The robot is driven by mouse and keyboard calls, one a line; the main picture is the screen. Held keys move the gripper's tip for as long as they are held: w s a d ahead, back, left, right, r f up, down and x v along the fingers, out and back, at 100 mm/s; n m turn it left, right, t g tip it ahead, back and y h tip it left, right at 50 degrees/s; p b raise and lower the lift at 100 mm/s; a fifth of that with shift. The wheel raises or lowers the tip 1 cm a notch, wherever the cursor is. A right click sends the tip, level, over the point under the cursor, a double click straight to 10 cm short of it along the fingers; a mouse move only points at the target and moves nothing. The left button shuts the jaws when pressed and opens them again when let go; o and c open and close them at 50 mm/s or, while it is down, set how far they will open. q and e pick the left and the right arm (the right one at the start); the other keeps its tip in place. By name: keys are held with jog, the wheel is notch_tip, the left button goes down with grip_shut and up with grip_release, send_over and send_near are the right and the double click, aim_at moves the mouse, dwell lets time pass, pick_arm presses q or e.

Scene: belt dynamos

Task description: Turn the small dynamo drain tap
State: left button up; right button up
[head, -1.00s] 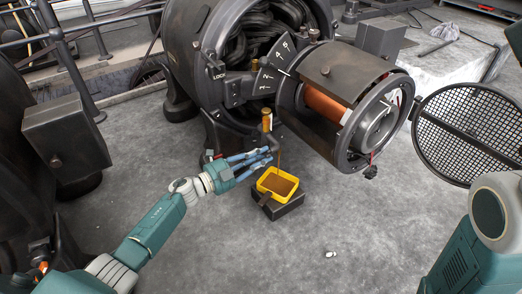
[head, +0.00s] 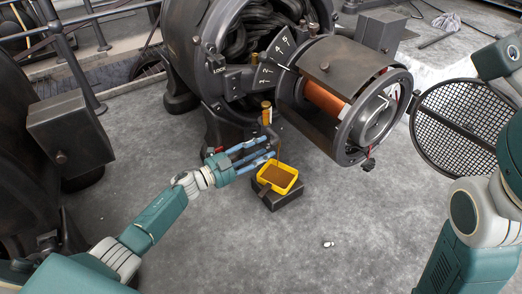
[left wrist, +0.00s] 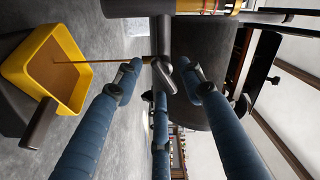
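The small drain tap (head: 274,143) is a dark pipe low on the front of the dynamo (head: 245,55), below a brass-coloured cup. In the left wrist view its short grey lever (left wrist: 164,76) sits between my fingertips. A thin brown stream (left wrist: 100,61) runs from the tap into a yellow tray (head: 288,188), which holds brown liquid and also shows in the left wrist view (left wrist: 14,72). My left gripper (head: 268,153) is at the tap with its blue fingers spread, and I see no firm grip on the lever. My right gripper is out of view.
The yellow tray rests on a dark block (head: 285,203) on the grey floor. A dark drum with a copper coil (head: 325,103) overhangs at the right, beside a round mesh cover (head: 455,128). The floor in front is mostly clear.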

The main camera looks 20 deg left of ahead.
pick_arm(q)
jog(key=v, duration=1.2)
